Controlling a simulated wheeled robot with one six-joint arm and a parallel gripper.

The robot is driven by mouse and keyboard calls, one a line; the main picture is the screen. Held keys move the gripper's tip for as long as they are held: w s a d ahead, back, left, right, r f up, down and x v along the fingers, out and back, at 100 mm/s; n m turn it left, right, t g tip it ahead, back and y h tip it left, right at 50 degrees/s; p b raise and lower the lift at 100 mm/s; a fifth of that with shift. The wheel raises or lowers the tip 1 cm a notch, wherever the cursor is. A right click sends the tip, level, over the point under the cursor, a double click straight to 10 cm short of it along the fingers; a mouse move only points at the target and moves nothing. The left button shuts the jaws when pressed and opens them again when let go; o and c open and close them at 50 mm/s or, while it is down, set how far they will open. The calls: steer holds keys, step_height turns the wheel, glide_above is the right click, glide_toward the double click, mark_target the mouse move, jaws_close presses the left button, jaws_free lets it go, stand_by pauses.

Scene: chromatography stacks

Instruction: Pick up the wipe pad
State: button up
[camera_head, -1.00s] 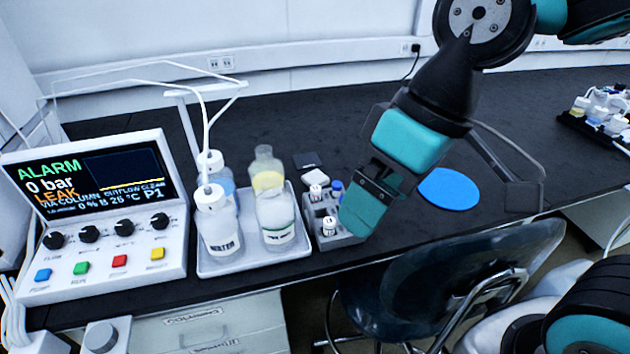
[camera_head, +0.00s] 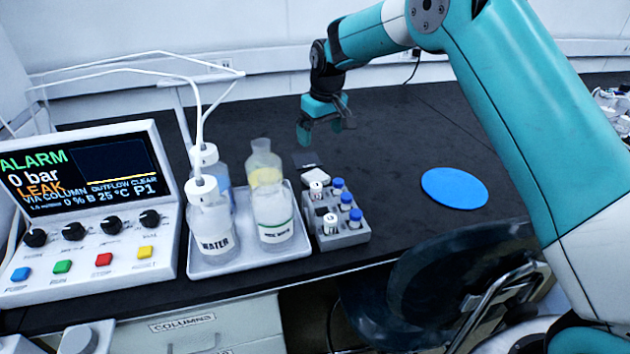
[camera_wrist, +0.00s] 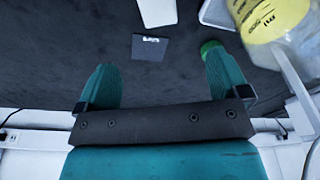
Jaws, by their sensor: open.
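A small white pad (camera_head: 315,173), which looks like the wipe pad, lies on the black bench just behind the grey vial rack. It also shows at the top edge of the wrist view (camera_wrist: 157,12), partly cut off. My gripper (camera_head: 323,126) is open and empty, above the bench and behind the pad. In the wrist view my gripper (camera_wrist: 160,62) has its fingers wide apart, with the pad beyond the fingertips. A dark square card (camera_wrist: 150,47) with a white mark lies between the fingertips and the pad; it shows in the head view (camera_head: 304,160) too.
The vial rack (camera_head: 345,238) holds several capped vials in front of the pad. A white tray (camera_head: 205,265) with bottles stands to the left, beside the control unit (camera_head: 90,225) and its tubes. A blue disc (camera_head: 455,188) lies right. The bench between disc and gripper is clear.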

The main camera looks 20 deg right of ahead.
glide_above(315, 176)
steer(key=s, duration=0.1)
step_height(315, 176, down, 9)
steer(key=shift+d+f, duration=0.1)
steer(key=shift+d, duration=0.05)
steer(key=shift+w+f+p, duration=0.25)
steer(key=shift+f+p, duration=0.1)
steer(key=shift+f, duration=0.95)
steer(key=shift+w+f+p, duration=0.2)
steer(key=shift+f+p, duration=0.1)
steer(key=shift+f, duration=1)
steer(key=c, duration=1.1)
steer(key=shift+o, duration=0.2)
steer(key=shift+r, duration=0.1)
step_height(315, 176, up, 20)
steer(key=shift+b, duration=0.35)
